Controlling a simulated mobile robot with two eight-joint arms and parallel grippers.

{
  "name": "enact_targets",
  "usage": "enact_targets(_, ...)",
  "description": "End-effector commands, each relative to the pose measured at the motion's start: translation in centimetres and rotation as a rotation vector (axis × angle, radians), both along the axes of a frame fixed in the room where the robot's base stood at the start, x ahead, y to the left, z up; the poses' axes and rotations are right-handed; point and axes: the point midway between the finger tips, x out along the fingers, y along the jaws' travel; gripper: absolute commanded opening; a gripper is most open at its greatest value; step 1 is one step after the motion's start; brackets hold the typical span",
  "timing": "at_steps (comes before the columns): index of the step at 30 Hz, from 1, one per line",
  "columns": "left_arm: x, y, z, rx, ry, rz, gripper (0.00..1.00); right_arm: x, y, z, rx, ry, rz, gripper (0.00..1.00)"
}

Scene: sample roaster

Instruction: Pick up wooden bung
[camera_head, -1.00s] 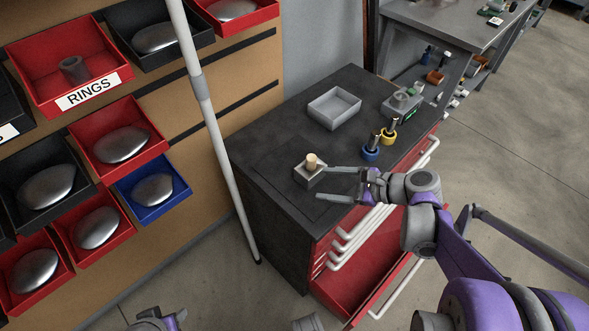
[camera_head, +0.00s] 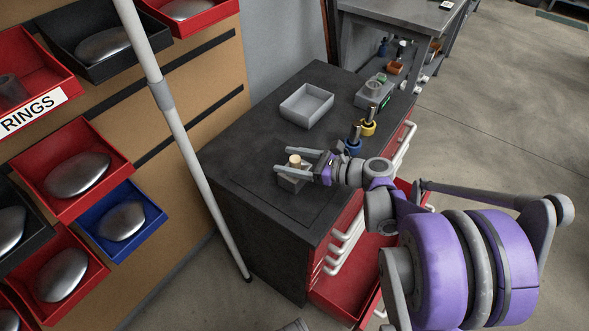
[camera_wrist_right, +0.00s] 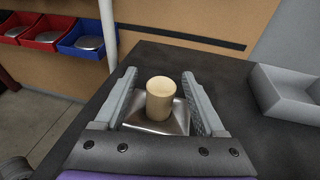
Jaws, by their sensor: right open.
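The wooden bung (camera_head: 295,160) is a small pale cylinder standing upright on a grey metal block (camera_head: 291,182) on the dark cabinet top. In the right wrist view the bung (camera_wrist_right: 160,98) stands between my right gripper's two fingers, with a gap on each side. My right gripper (camera_head: 281,161) is open, its fingers reaching past the bung on both sides. The block (camera_wrist_right: 157,122) shows below the bung in the wrist view, partly hidden by the gripper. My left gripper is not in view.
A grey open tray (camera_head: 306,105) sits behind on the cabinet top (camera_head: 245,160). A white pole (camera_head: 185,150) rises at the left. A red drawer (camera_head: 345,298) is open below.

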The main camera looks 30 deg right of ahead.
Motion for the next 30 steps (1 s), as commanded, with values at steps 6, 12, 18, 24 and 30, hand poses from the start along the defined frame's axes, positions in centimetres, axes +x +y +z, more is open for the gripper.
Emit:
enact_targets(6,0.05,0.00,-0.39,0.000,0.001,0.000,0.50,1.42,0.89,-0.32,0.000,0.000,-0.001,0.72)
enact_targets(12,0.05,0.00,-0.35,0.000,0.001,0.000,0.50,1.40,0.85,-0.27,0.000,0.000,-0.002,0.68)
enact_targets(18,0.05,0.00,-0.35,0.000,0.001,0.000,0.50,1.39,0.85,-0.27,0.000,0.000,-0.002,0.32)
enact_targets(24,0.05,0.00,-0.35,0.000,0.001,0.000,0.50,1.39,0.85,-0.28,0.000,0.000,-0.001,0.00)
enact_targets(30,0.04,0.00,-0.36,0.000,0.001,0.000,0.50,1.39,0.85,-0.28,0.000,0.000,-0.001,0.00)
